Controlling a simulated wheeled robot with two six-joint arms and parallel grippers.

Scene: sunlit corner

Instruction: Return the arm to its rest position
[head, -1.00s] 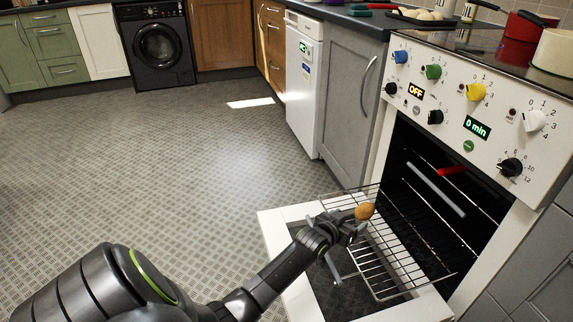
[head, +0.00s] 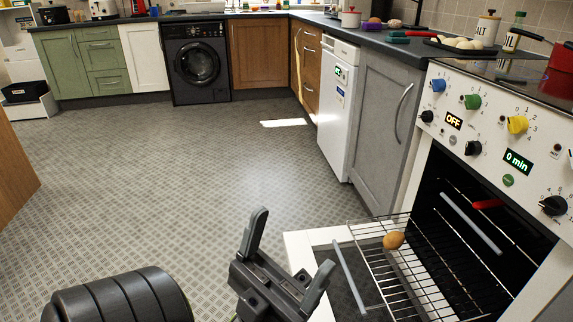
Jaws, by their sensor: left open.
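My left gripper (head: 286,249) is open and empty in the lower middle of the head view, its two fingers spread and pointing up. It is to the left of the open oven and apart from the rack. A brown, roundish item (head: 394,240) lies on the pulled-out wire oven rack (head: 405,279), near its outer left part. My right gripper is not in view.
The oven door (head: 300,250) is folded down, close to the right of my left gripper. The oven front with knobs (head: 490,130) stands at the right. A grey cabinet (head: 372,130) and a white appliance (head: 337,110) stand behind. The patterned floor (head: 180,190) is clear.

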